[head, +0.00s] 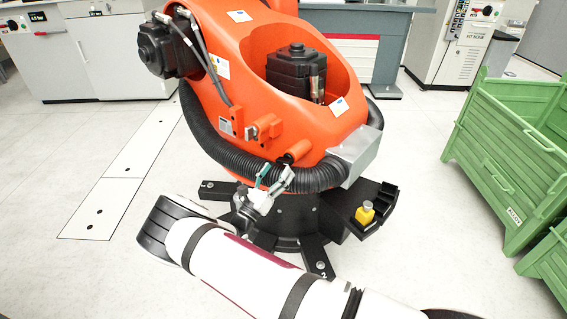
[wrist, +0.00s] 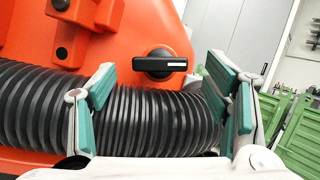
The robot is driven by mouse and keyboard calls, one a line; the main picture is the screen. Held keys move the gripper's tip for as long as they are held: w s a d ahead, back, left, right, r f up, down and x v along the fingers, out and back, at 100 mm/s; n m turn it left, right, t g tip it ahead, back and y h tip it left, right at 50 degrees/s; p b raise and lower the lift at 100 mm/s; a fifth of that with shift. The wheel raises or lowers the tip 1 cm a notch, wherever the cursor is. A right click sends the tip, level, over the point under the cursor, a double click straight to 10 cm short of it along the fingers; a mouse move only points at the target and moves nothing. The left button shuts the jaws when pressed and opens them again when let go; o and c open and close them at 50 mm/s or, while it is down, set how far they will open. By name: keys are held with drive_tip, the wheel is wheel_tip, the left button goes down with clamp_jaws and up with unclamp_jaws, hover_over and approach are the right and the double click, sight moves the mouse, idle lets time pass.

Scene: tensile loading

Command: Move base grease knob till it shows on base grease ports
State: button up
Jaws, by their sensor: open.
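The base grease knob (wrist: 160,64) is a black bar handle with a white line, on a round orange boss. In the wrist view its bar lies nearly level, with the white mark toward the right. Any port labels around it cannot be read. In the head view, the knob (head: 287,158) is a small dark end on the orange boss low on the big robot's body. My gripper (wrist: 166,88) is open and empty. Its teal-padded fingers stand left and right of the knob, apart from it. In the head view my gripper (head: 273,180) is just in front of the knob.
A ribbed black hose (wrist: 150,122) runs across just below the knob, behind my fingers. The orange robot (head: 290,75) stands on a black footed base (head: 318,260). A yellow bottle (head: 365,212) sits on its side tray. Green crates (head: 510,150) stand at the right.

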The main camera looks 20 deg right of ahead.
sight(282, 164)
drive_tip(key=shift+b+x, duration=0.3)
drive_tip(key=shift+x, duration=2.1)
drive_tip(key=c, duration=1.2)
